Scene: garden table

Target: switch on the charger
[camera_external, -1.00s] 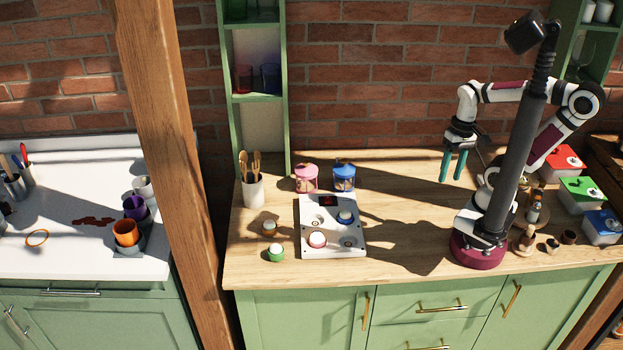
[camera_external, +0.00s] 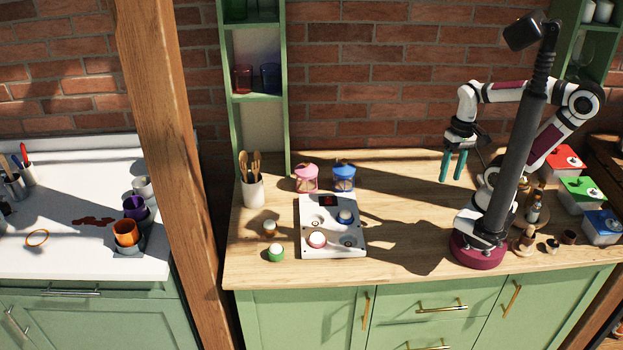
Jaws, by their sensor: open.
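A flat white charger board (camera_external: 333,245) lies on the wooden counter (camera_external: 405,185), left of my arm. It has a dark panel with a reddish mark (camera_external: 328,201) at its back edge and round spots on its top. I cannot make out a switch at this size. My gripper (camera_external: 453,167), with teal fingers, is open and empty. It hangs above the back of the counter, well to the right of the board.
A green-rimmed round piece (camera_external: 276,252) and a darker one (camera_external: 269,228) stand left of the board. Pink (camera_external: 306,178) and blue (camera_external: 344,177) lanterns stand behind it, beside a utensil pot (camera_external: 253,191). Red (camera_external: 563,161), green (camera_external: 580,192) and blue (camera_external: 603,225) boxes stand at right.

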